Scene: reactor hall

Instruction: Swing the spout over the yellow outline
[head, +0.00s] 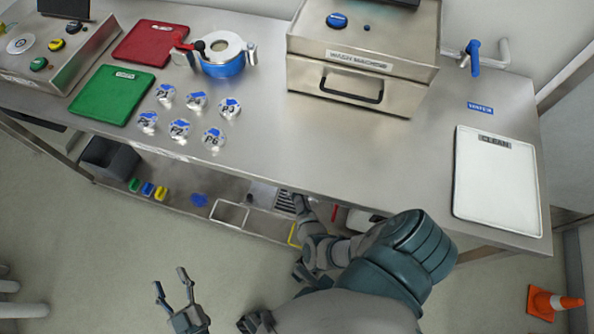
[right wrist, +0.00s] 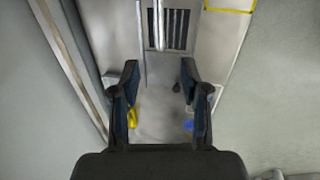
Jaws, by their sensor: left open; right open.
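In the right wrist view a bright metal tube (right wrist: 158,24), which looks like the spout, runs down from the top edge and ends beyond my fingertips. It lies in front of a dark slotted grate (right wrist: 178,29). A yellow outline (right wrist: 228,10) is partly visible to the right of the tube, not under its visible part. My right gripper (right wrist: 158,70) is open and empty, with the tube's end apart from both fingers. In the head view the yellow outline (head: 294,235) is partly hidden by my right arm. My left gripper (head: 172,287) is open and empty over the floor.
The steel counter (head: 390,150) stands above the low shelf. On the shelf are a blue item (head: 200,200), a pale rectangular frame (head: 230,213) and the grate (head: 285,202). An orange cone (head: 550,302) stands at the right.

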